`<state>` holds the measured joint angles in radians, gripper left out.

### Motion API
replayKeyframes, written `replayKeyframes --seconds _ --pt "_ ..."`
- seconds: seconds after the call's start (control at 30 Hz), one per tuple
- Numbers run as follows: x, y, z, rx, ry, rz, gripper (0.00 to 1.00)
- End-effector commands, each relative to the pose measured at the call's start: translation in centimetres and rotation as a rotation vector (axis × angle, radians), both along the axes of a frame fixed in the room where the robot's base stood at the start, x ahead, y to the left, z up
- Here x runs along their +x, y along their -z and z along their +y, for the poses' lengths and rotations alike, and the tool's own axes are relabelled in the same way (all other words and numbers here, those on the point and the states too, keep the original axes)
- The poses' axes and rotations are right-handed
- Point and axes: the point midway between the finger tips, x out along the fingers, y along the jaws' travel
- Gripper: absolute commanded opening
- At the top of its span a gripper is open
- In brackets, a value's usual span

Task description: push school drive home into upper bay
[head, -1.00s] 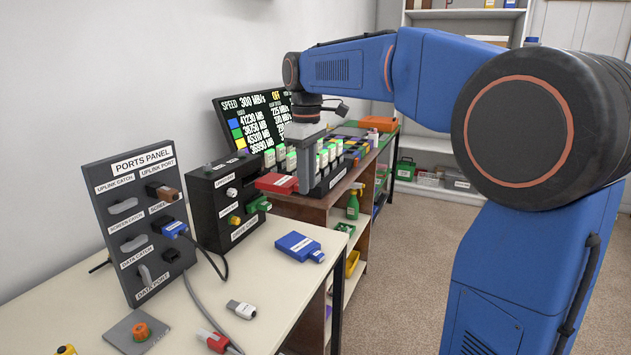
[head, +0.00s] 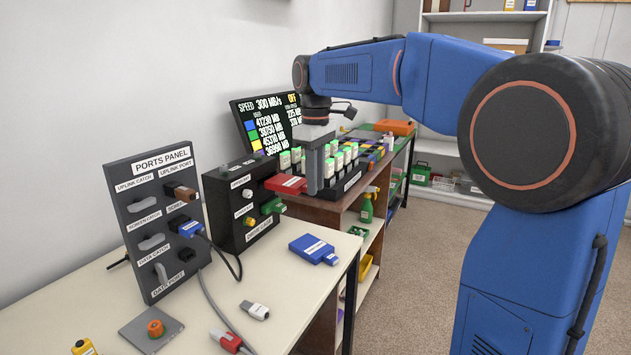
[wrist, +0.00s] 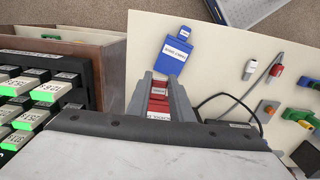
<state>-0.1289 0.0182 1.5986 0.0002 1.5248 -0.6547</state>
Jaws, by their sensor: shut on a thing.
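My gripper (head: 313,172) is shut on a red drive (head: 287,184), which points left at the upper part of the black drive box (head: 221,211). The drive's front end overlaps the box's front in the head view; I cannot tell how deep it sits in the upper bay, which is hidden behind it. In the wrist view the red drive (wrist: 158,101) lies between my two grey fingers, its label too small to read surely. A green drive (head: 271,206) sticks out of the box's lower bay.
A blue drive (head: 314,249) lies on the pale bench to the right of the ports panel (head: 137,195). Cables and loose plugs (head: 255,310) lie in front. A rack of green-topped blocks (head: 349,180) stands close behind my gripper, beside the screen (head: 268,123).

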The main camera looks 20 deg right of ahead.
Motion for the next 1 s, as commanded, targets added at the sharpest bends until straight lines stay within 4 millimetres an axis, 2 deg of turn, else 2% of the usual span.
replayKeyframes --seconds 1.0 --pt "0.86 -0.03 0.84 0.0 -0.001 0.0 0.0"
